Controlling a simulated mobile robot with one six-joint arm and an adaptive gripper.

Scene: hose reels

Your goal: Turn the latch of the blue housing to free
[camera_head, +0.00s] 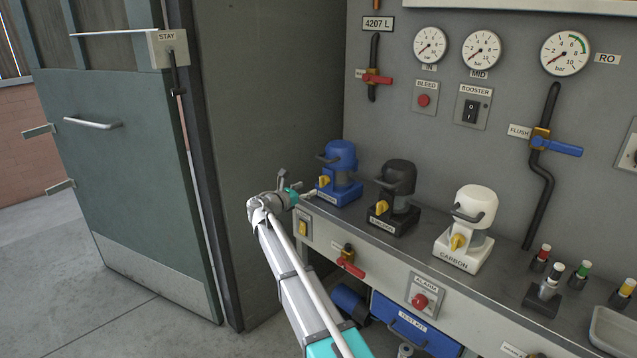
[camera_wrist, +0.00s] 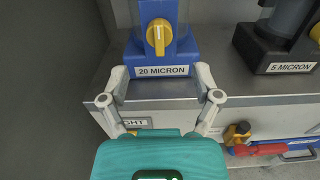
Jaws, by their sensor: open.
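The blue housing (camera_head: 341,168) stands upright at the left end of the grey shelf. Its yellow latch (camera_head: 324,182) is on the front of its blue base. In the wrist view the latch (camera_wrist: 159,36) shows with its handle roughly upright, above a label reading 20 MICRON (camera_wrist: 163,71). The top of the housing is cut off there. My gripper (camera_wrist: 160,84) is open and empty. Its fingers point at the base, below the latch and apart from it. In the head view my gripper (camera_head: 303,191) is just left of the housing.
A black housing (camera_head: 397,186) and a white housing (camera_head: 469,229) stand to the right on the shelf (camera_head: 425,233). A red-handled valve (camera_head: 350,262) and an alarm button (camera_head: 420,301) are on the shelf front. A grey wall (camera_wrist: 45,80) is close on the left.

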